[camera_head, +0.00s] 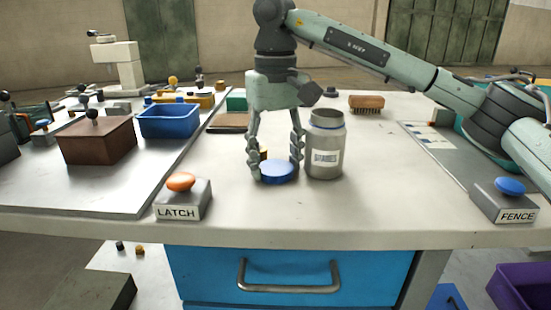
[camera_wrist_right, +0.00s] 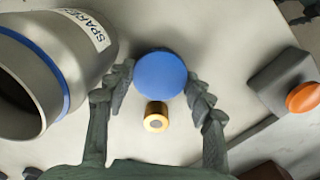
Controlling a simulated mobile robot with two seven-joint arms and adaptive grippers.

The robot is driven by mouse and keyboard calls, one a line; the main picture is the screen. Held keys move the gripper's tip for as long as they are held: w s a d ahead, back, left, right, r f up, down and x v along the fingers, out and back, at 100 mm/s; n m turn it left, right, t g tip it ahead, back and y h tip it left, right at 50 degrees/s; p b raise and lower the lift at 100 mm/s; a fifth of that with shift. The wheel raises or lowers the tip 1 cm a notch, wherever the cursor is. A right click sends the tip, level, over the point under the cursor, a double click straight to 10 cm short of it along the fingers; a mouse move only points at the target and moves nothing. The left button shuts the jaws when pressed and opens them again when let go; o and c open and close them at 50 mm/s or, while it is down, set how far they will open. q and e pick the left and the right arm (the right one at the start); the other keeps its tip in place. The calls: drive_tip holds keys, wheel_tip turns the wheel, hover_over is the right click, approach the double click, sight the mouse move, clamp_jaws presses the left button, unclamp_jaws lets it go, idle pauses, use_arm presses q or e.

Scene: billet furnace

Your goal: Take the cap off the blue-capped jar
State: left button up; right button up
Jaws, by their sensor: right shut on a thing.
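The grey jar (camera_head: 325,150) labelled SPARES stands upright on the table, its mouth open and a blue ring around its neck. The jar also shows in the right wrist view (camera_wrist_right: 60,60), at the left. The blue cap (camera_head: 278,172) is off the jar, to its left, low at the tabletop; I cannot tell whether it touches the table. My right gripper (camera_head: 276,165) points down with its fingers on both sides of the cap, shut on it. The cap shows between the fingertips in the right wrist view (camera_wrist_right: 160,75). My left gripper is not in view.
A small brass cylinder (camera_wrist_right: 156,116) stands close behind the cap. The orange LATCH button (camera_head: 181,182) is front left, the blue FENCE button (camera_head: 510,187) front right. A blue bin (camera_head: 168,120), brown box (camera_head: 97,140) and brush (camera_head: 366,103) are around. Table right of the jar is clear.

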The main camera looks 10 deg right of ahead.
drive_tip(key=shift+f, duration=0.2)
drive_tip(key=o, duration=1)
drive_tip(key=shift+r, duration=0.1)
